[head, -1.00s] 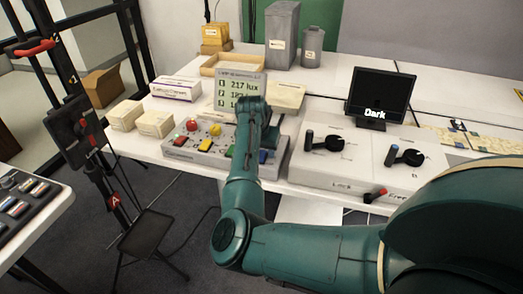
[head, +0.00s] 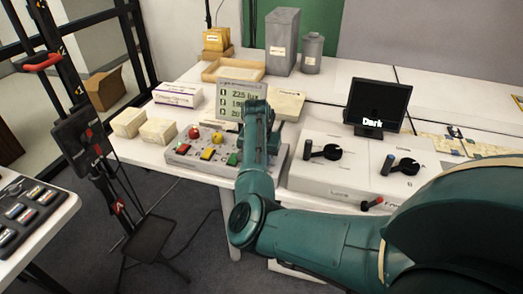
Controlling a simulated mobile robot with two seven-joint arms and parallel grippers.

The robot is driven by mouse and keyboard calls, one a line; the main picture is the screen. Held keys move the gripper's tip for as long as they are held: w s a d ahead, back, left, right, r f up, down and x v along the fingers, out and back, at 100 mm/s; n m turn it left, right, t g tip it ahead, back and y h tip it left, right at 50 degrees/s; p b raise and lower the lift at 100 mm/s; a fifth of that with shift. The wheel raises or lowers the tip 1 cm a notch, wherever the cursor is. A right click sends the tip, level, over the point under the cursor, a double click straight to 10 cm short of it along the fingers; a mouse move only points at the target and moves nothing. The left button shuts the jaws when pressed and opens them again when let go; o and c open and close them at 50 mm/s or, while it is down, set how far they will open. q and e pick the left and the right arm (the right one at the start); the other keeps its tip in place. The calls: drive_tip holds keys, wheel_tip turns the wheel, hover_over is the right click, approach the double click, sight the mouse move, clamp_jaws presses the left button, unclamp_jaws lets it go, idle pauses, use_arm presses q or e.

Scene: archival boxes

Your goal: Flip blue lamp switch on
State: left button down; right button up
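The switch panel (head: 190,159) lies on the white table, with red (head: 182,148), yellow (head: 207,153) and green (head: 233,159) rocker switches in a row. Red (head: 193,132) and yellow (head: 217,137) domes stand behind them. The blue switch is hidden behind my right arm at the panel's right part. My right arm comes in from the right, and its wrist end (head: 257,118) is over the right part of the panel. My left gripper is out of view.
A display (head: 229,96) with lux readings stands behind the panel. A white box with black-handled levers (head: 322,152) is to its right, below a dark screen reading "Dark" (head: 378,103). Cream boxes (head: 128,122) sit left. Grey containers (head: 283,42) stand at the back.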

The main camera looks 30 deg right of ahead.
drive_tip(key=shift+w+d+r+g+y+p, duration=0.1)
drive_tip(key=shift+d+g+y+p, duration=0.1)
drive_tip(key=shift+g+y+p, duration=0.25)
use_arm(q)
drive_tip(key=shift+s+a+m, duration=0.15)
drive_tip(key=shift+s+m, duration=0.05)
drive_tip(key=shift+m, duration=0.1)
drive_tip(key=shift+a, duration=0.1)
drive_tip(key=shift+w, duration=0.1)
use_arm(e)
drive_tip(key=o, duration=1)
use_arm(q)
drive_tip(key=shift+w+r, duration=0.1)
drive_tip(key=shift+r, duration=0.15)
use_arm(e)
drive_tip(key=shift+r, duration=0.15)
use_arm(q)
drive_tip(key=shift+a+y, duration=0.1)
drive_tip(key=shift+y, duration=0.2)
use_arm(e)
drive_tip(key=r, duration=0.8)
drive_tip(key=a+r, duration=0.1)
drive_tip(key=r, duration=0.3)
drive_tip(key=shift+s+r, duration=0.3)
drive_tip(key=shift+s, duration=0.1)
